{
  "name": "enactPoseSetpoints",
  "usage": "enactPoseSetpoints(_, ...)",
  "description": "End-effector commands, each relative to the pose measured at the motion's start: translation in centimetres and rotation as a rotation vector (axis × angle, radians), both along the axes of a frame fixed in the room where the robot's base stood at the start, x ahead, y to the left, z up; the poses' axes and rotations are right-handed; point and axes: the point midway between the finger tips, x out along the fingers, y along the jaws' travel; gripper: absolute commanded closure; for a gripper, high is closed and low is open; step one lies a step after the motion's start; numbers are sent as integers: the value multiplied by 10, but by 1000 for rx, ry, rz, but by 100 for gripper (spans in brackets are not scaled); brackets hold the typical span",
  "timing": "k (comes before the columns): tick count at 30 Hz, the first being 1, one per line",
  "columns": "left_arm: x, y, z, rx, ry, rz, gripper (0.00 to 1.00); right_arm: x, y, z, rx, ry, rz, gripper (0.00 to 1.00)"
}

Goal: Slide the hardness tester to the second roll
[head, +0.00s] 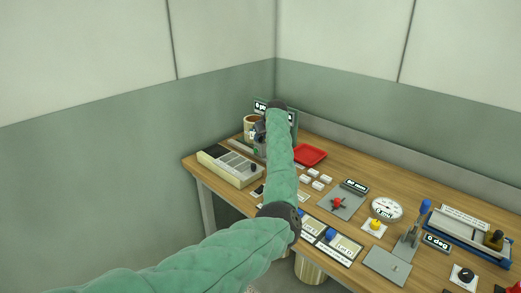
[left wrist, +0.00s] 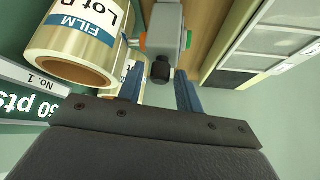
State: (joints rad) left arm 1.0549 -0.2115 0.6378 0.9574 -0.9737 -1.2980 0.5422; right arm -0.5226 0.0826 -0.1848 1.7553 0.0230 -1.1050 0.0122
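The hardness tester (left wrist: 165,28), as I take it, is a grey body with orange and green side parts and a black tip. In the head view it is largely hidden behind my arm, with a grey part (head: 260,140) showing. A film roll (left wrist: 75,50) labelled "FILM Lot D" lies left of it, above a "No.1" tag. My right gripper is out of view.
A compartment box (head: 229,167) stands at the table's left edge. A red tray (head: 309,155) and several white blocks lie right of my arm. A gauge (head: 386,208), a lever device (head: 412,238) and a blue tray (head: 468,235) fill the right side. Walls close off the back.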

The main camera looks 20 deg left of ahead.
Motion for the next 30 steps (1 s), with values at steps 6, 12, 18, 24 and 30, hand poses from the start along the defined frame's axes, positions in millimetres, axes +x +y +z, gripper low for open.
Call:
enactPoseSetpoints(6, 0, 0, 0, 0, 0, 0, 84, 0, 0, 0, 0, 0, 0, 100)
enactPoseSetpoints(12, 0, 0, 0, 0, 0, 0, 99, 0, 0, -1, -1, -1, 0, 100)
enactPoseSetpoints(18, 3, 6, 0, 1, -1, 0, 99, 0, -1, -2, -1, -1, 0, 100)
enactPoseSetpoints(24, 6, 14, 1, 0, -1, -1, 99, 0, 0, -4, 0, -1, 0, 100)
enactPoseSetpoints(30, 9, 21, 1, 0, -1, -1, 99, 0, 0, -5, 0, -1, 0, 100)
